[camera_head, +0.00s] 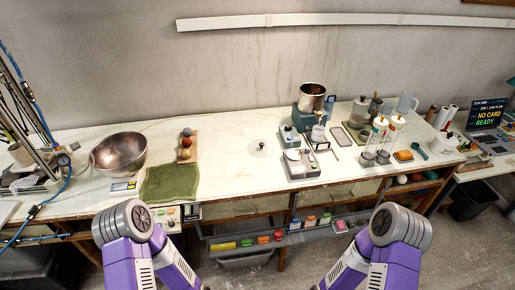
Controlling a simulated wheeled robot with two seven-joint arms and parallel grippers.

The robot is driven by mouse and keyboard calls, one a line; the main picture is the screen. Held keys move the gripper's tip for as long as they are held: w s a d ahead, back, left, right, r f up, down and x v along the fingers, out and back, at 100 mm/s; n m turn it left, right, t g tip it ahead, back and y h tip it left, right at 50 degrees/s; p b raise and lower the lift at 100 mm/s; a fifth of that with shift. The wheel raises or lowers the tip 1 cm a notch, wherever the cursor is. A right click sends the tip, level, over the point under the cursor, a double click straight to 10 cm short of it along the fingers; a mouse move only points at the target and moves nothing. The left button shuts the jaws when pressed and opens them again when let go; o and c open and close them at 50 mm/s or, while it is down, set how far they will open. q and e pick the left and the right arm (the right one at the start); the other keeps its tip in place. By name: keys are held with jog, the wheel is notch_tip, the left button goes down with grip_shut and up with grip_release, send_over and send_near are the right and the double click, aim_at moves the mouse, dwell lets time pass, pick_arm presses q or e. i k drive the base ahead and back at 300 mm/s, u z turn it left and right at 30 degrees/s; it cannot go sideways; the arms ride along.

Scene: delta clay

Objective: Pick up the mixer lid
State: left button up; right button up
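A steel mixer pot (312,97) stands open at the top on a teal base at the back of the table, right of centre. A small dark knob (262,145) stands alone on the pale tabletop left of the mixer. It may be the handle of the mixer lid, but the lid's disc is too faint to make out against the table. Only purple and grey links of my two arms show at the bottom of the view. Neither gripper is in view.
A steel bowl (119,155) and green cloth (170,182) lie at the left. A wooden board (187,147) holds small balls. A scale (300,164) stands right of the knob; tall cylinders (392,132) and jars crowd the right. The tabletop around the knob is clear.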

aim_at(259, 148)
jog(key=z, duration=1.45)
jog(key=i, duration=1.5)
jog(key=u, duration=1.95)
